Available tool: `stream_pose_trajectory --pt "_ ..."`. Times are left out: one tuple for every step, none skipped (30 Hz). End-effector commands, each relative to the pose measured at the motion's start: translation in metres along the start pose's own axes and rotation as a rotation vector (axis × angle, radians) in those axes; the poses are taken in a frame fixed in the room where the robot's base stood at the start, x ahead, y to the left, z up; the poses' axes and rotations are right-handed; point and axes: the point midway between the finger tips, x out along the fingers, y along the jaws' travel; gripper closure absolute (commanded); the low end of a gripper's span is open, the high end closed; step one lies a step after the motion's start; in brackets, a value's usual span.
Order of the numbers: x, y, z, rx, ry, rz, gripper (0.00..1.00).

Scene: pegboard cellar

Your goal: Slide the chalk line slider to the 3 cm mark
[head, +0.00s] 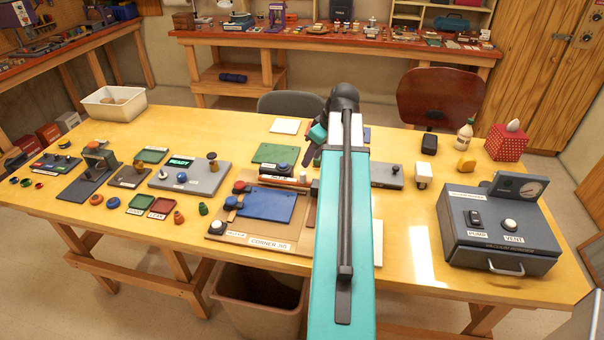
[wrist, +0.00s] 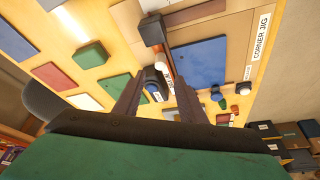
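I cannot surely pick out the chalk line slider, and no 3 cm mark is readable. A grey plate with a small knob (head: 387,175) lies right of my arm and is partly covered by it. My gripper (head: 308,158) hangs above the table near the back of the corner jig (head: 235,238). In the wrist view its two fingers (wrist: 158,80) are apart. A dark piece with a round blue-grey top (wrist: 154,88) shows beyond and between them, seemingly below. I see nothing held. A dark block on an orange-white rod (wrist: 152,30) lies along the jig's blue panel (wrist: 200,62).
A grey READY box (head: 190,176) and small trays stand at left. A grey vacuum chamber (head: 498,225) stands at right, near a bottle (head: 465,135) and a red dotted box (head: 507,142). A white bin (head: 113,103) is at the back left.

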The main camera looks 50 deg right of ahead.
Motion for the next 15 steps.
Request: stream_pose_trajectory --pt "0.005 0.0 0.0 0.0 -0.001 -0.001 0.63" --pt "0.008 0.0 0.0 0.0 -0.001 -0.002 0.63" --pt "0.011 -0.001 0.0 0.0 -0.001 -0.002 0.63" --pt "0.014 -0.001 -0.001 -0.001 -0.001 -0.002 0.63" --pt "0.017 -0.001 -0.001 -0.001 -0.001 -0.001 0.63" --pt "0.021 -0.001 -0.001 -0.001 -0.001 -0.001 0.63" --pt "0.024 -0.001 -0.001 -0.001 -0.001 -0.002 0.63" --pt "0.027 -0.001 -0.001 -0.001 -0.002 -0.002 0.63" --pt "0.03 -0.001 -0.001 -0.001 -0.001 -0.002 0.63" --pt "0.033 -0.001 -0.001 -0.002 -0.001 -0.002 0.63" --pt "0.036 -0.001 -0.001 -0.002 -0.001 -0.001 0.63" --pt "0.04 -0.001 -0.001 -0.001 -0.001 -0.002 0.63" --pt "0.043 -0.001 -0.001 -0.001 -0.002 -0.002 0.63" --pt "0.045 -0.001 -0.001 -0.002 -0.001 -0.002 0.63" --pt "0.049 -0.001 -0.001 -0.002 -0.001 -0.001 0.63"
